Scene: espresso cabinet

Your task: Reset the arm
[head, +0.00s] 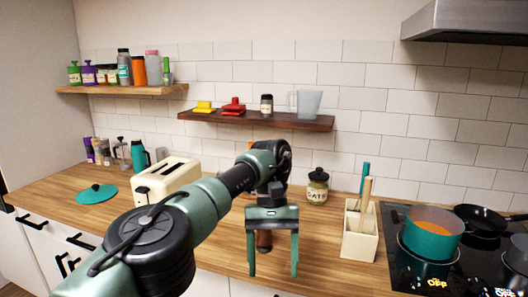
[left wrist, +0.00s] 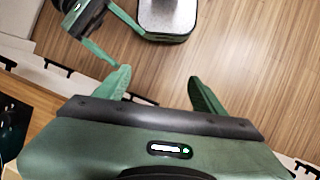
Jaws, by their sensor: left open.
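My left gripper (head: 273,272) hangs over the front part of the wooden counter, fingers pointing down. Its two green fingers are apart and hold nothing that I can see. In the left wrist view the open fingers (left wrist: 159,82) are spread above bare wood. A dark brown object (head: 264,241) shows between the fingers in the head view; it is partly hidden and I cannot tell what it is. My left arm reaches in from the lower left.
A cream toaster (head: 167,181) stands left of the gripper. A lidded jar (head: 317,187) and a utensil holder (head: 359,236) stand to its right. A teal pot (head: 431,236) sits on the black stove. Two shelves (head: 255,120) (head: 122,90) hang on the wall.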

